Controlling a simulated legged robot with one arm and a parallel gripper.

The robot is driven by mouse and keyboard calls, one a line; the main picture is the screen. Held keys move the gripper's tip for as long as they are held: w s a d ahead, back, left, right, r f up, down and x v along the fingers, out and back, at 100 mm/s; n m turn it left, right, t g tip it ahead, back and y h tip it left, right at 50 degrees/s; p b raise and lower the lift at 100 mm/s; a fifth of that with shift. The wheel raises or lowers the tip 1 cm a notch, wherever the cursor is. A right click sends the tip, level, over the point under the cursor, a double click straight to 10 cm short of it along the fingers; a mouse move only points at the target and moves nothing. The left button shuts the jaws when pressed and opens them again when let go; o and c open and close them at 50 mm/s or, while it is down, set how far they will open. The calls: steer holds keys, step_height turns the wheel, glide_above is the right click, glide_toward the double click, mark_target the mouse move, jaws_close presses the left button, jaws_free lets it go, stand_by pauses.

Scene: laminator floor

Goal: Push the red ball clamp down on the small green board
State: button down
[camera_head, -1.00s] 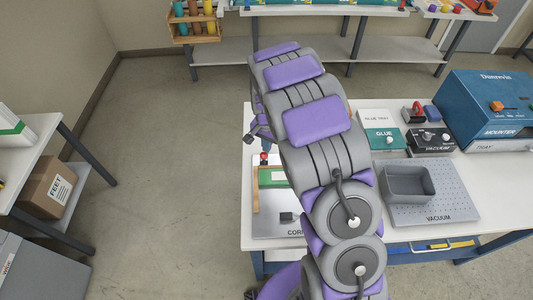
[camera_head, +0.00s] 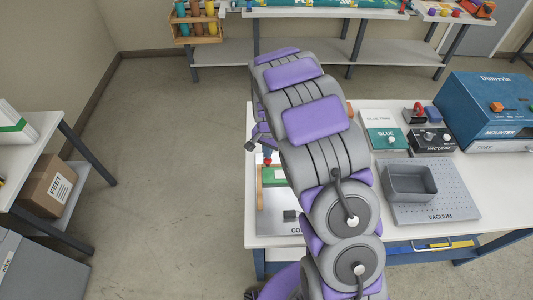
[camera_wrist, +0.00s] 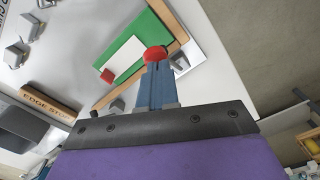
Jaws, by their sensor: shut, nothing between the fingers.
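The red ball clamp (camera_wrist: 155,53) shows its round red knob over the edge of the small green board (camera_wrist: 135,45) in the wrist view. The board bears a white rectangle and lies beside wooden strips. My gripper (camera_wrist: 156,69) is shut and empty, its blue-grey fingers pointing at the ball. The fingertips overlap the ball's near edge in the picture; I cannot tell whether they touch. In the head view the red ball (camera_head: 267,161) and part of the green board (camera_head: 272,175) show left of my arm, which hides the rest.
A wooden strip labelled edge stop (camera_wrist: 50,103) lies near the board. On the table right of my arm are a grey bin (camera_head: 410,183) on a perforated vacuum plate, a green glue box (camera_head: 385,139) and a blue mounter machine (camera_head: 490,105). Floor left of the table is clear.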

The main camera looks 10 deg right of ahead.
steer(key=shift+w+d+f, duration=0.15)
steer(key=shift+w+f, duration=0.1)
steer(key=shift+f, duration=0.2)
steer(key=shift+s+r, duration=0.15)
steer(key=shift+s, duration=0.05)
steer(key=shift+w+r, duration=0.1)
steer(key=shift+a+r, duration=0.25)
steer(key=shift+r, duration=0.35)
steer(key=shift+d+r+p, duration=0.2)
steer(key=shift+r+p, duration=0.45)
steer(key=shift+r, duration=0.8)
steer(key=shift+a+r+p, duration=0.1)
steer(key=shift+r+p, duration=0.45)
steer(key=shift+r, duration=1.3)
